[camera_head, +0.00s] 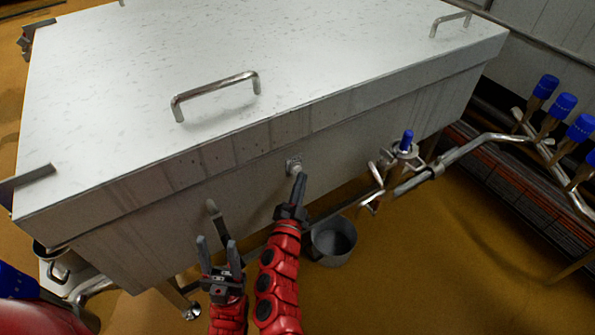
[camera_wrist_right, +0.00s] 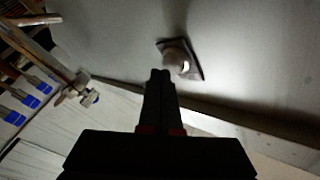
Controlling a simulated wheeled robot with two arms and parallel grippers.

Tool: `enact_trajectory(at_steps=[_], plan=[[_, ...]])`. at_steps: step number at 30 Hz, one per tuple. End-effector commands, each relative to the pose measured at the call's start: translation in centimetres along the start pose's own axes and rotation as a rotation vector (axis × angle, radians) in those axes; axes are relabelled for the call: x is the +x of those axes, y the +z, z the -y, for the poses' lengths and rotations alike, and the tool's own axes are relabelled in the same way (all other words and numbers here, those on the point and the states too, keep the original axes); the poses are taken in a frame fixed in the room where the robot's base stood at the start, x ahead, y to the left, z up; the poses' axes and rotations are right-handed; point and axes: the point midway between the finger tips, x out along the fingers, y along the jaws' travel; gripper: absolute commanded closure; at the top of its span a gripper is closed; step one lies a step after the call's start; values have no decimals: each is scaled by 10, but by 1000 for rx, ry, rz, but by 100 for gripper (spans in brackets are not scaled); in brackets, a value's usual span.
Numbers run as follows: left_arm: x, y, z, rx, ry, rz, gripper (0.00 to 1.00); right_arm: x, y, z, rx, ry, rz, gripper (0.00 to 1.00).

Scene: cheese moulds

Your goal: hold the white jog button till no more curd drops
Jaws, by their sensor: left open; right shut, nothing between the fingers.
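The white jog button (camera_head: 297,169) sits on a small square plate on the front wall of the big steel vat. It also shows in the right wrist view (camera_wrist_right: 181,66), with its plate tilted in the picture. My right gripper (camera_head: 299,182) is shut and empty, its fingertips right at the button in the head view. In the right wrist view the fingertips (camera_wrist_right: 160,73) lie just beside the knob; I cannot tell whether they touch it. My left gripper (camera_head: 217,245) is open and empty, lower and left of the button, in front of the vat wall. No curd is visible.
The vat's closed lid (camera_head: 330,50) carries handles. A grey bucket (camera_head: 333,250) stands on the floor just right of my right arm. A blue-handled valve (camera_head: 405,145) and pipes run along the right, with several blue-capped valves beyond. The ochre floor at lower right is clear.

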Motion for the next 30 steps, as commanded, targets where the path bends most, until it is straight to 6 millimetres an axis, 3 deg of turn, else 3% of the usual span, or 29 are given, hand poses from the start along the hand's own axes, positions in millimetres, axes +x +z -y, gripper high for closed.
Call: enact_trajectory(at_steps=[30], plan=[[-3,0,0,0,0,0,50,6,5,5,0,0,2,100]])
